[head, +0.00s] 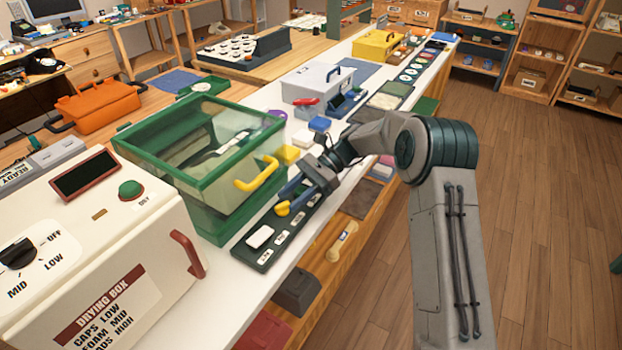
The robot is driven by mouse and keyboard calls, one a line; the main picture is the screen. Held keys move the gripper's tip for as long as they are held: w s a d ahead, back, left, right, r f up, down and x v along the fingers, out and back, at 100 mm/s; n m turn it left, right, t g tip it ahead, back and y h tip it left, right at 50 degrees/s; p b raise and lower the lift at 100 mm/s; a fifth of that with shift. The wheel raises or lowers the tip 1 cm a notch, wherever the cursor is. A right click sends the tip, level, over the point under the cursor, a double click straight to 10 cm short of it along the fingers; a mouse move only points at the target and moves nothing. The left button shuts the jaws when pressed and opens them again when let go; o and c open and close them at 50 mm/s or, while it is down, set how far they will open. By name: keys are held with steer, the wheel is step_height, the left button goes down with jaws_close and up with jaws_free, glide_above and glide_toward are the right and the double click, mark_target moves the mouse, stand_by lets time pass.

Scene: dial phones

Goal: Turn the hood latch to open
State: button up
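The hood (205,150) is a clear box with a green frame, left of centre on the white bench, on a green base (222,222). A yellow handle (257,175) sticks out from its right front side. I cannot make out a separate latch with certainty. My gripper (285,198) is just right of the yellow handle, above a dark tray of pale pieces. Its blue fingers look spread apart, with yellow at the lower tip. I see nothing held between them, and it appears apart from the handle.
A cream drying box (95,240) with a dial and red handle stands at the front left. The dark tray (268,257) lies under my gripper. The wooden floor (530,200) at right is clear.

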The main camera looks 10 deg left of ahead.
steer(key=v, duration=1.2)
steer(key=shift+w+d, duration=0.2)
steer(key=shift+d, duration=0.05)
steer(key=shift+r, duration=0.1)
